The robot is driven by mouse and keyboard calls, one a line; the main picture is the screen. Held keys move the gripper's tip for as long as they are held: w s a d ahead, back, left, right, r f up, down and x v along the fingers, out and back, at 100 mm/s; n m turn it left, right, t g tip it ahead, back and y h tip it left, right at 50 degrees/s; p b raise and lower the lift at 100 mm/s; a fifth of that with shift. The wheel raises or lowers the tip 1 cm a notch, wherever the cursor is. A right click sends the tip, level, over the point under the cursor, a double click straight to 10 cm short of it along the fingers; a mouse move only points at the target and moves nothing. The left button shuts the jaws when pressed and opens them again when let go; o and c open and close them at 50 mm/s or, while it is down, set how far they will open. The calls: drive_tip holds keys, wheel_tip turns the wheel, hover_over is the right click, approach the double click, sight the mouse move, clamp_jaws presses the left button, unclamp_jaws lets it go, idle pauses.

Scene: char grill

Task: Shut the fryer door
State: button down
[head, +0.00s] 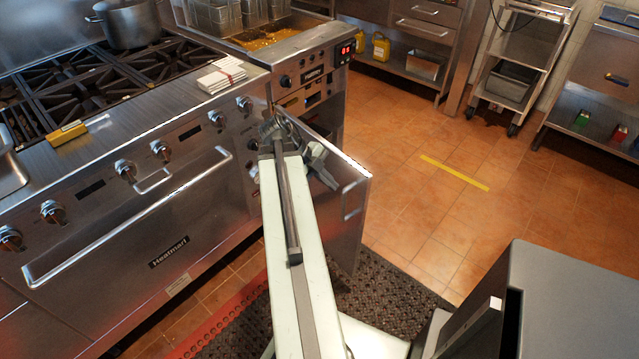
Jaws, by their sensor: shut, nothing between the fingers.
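The fryer door (349,236) is a steel panel standing open, swung out from the fryer front (315,88) toward me. Its upright handle (350,200) is near its free right edge. My gripper (322,174) is at the end of my pale arm, in front of the door's upper part and left of the handle. It is shut and empty. The arm hides part of the door, and I cannot tell whether the gripper touches it.
The range (140,205) with knobs and a long oven handle is left of the door. A dark floor mat (395,287) lies below. Open tiled floor (440,215) is to the right. A wheeled rack (520,60) stands at the back, and a grey box-like unit (575,300) at the lower right.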

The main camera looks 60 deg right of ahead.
sight(342, 178)
drive_tip(key=shift+s+d+f+p, duration=0.15)
drive_tip(key=shift+s+d, duration=0.2)
drive_tip(key=shift+d, duration=0.3)
drive_tip(key=shift+s+d+p, duration=0.1)
drive_tip(key=shift+s+d, duration=0.2)
drive_tip(key=shift+d, duration=0.3)
drive_tip(key=shift+s+d+f+p, duration=0.15)
drive_tip(key=shift+s+d, duration=0.2)
drive_tip(key=shift+d, duration=0.3)
drive_tip(key=shift+r, duration=0.1)
